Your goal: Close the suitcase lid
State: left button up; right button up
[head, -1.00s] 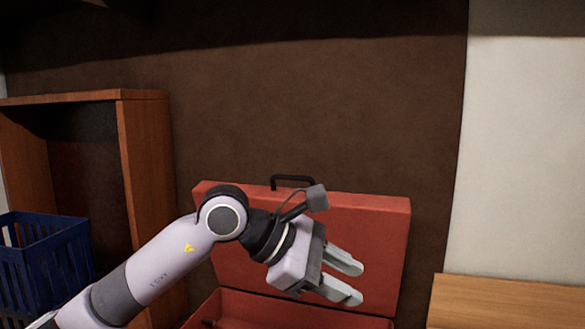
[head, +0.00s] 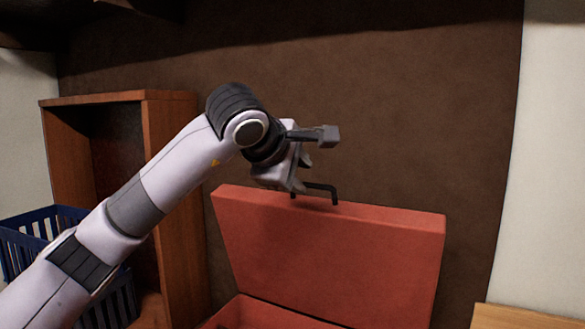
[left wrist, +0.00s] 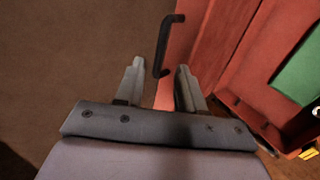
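The red suitcase stands open, its lid (head: 335,255) raised upright against the brown wall. A black handle (head: 320,188) sits on the lid's top edge. My left gripper (head: 298,175) is above the lid's top edge, just left of the handle. In the left wrist view the fingers (left wrist: 157,85) are open and apart, with the handle (left wrist: 166,45) ahead between them and the lid (left wrist: 205,50) to the right. Nothing is held. The suitcase base (head: 265,314) shows only partly at the bottom of the head view. My right gripper is not in view.
A wooden shelf unit (head: 170,190) stands left of the suitcase, with a blue basket (head: 45,235) beside it. A wooden surface (head: 525,317) is at the lower right. Green and yellow items (left wrist: 300,75) show inside the suitcase in the left wrist view.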

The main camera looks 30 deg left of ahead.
aim_at(311, 186)
pick_arm(q)
jog(key=x, duration=0.6)
jog(key=shift+w+d+f, duration=0.1)
jog(key=shift+w, duration=0.2)
jog(key=shift+w+f, duration=0.3)
jog(key=shift+f, duration=0.05)
